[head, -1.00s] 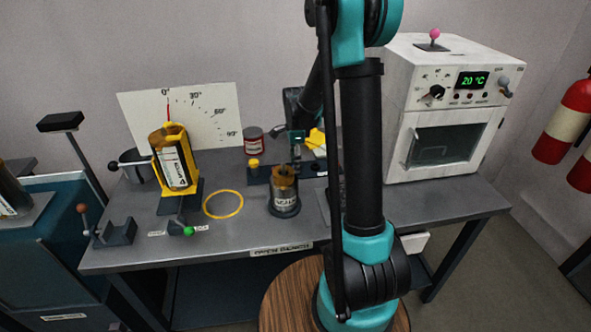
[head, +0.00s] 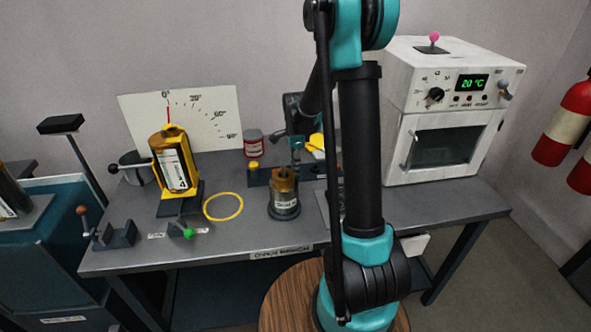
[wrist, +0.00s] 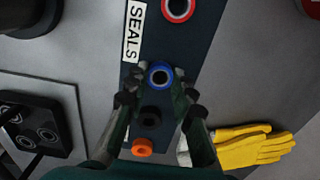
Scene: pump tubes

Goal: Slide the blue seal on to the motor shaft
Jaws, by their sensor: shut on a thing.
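The blue seal (wrist: 160,64) is a small ring with a dark centre. In the wrist view it sits between the fingertips of my gripper (wrist: 160,78), which are shut on it. It is at the dark seal rack (wrist: 195,38) labelled SEALS; I cannot tell whether it is lifted off. In the head view my gripper (head: 296,150) is low over the rack, and the seal is hidden. An amber cylinder (head: 284,178) stands upright in a dark round base on the bench. Another labelled amber cylinder (head: 178,168) is in a yellow tilted cradle. I cannot tell which carries the motor shaft.
A white oven (head: 445,110) stands at the bench's right. A yellow ring (head: 223,206) marks clear bench.

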